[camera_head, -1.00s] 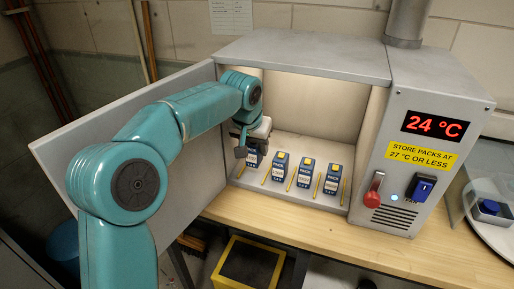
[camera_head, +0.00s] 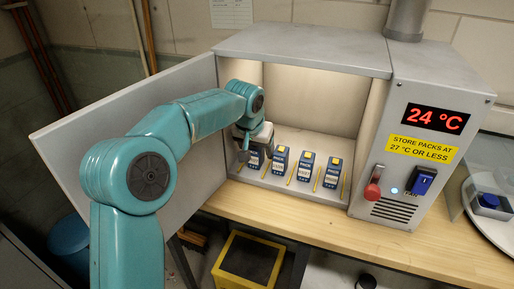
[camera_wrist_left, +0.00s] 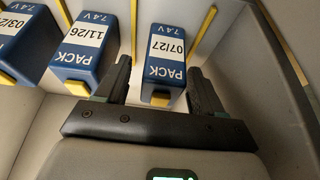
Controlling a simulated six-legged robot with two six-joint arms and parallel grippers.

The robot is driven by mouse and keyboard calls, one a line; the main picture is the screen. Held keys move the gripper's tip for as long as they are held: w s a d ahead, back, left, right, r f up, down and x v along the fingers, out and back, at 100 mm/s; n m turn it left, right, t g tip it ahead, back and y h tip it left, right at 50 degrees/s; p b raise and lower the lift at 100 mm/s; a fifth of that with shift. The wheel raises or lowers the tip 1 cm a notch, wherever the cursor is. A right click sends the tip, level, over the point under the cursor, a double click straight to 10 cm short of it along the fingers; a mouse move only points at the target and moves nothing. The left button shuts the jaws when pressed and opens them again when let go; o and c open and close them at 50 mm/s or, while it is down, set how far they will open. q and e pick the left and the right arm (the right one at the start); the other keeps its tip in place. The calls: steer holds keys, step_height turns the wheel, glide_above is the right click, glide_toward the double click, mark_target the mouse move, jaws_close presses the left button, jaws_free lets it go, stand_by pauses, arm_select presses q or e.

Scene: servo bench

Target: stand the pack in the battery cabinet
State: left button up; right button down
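The battery cabinet (camera_head: 300,50) stands on the bench with its door (camera_head: 75,150) wide open to the left. A blue pack (camera_head: 255,160) labelled 07/27 stands on the cabinet floor in the leftmost place. It also shows in the left wrist view (camera_wrist_left: 166,52). My left gripper (camera_head: 246,147) is inside the opening at this pack. In the left wrist view my left gripper (camera_wrist_left: 160,72) has one finger on each side of the pack, with gaps on both sides, so it is open. The pack's lower part is partly hidden. My right gripper is out of view.
More blue packs stand in a row to the right (camera_head: 305,165), separated by yellow dividers (camera_head: 317,180). The cabinet's side panel has a display (camera_head: 436,119) reading 24 °C, a red handle (camera_head: 373,186) and a blue switch (camera_head: 421,182). The bench top (camera_head: 300,225) in front is clear.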

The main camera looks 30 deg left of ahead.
arm_select(q)
steer(key=shift+r, duration=0.15)
steer(key=shift+r, duration=0.3)
steer(key=p+v, duration=0.1)
steer(key=v, duration=1)
steer(key=shift+s+r, duration=0.25)
steer(key=shift+s, duration=0.1)
steer(key=shift+d, duration=0.1)
steer(key=shift+f, duration=0.1)
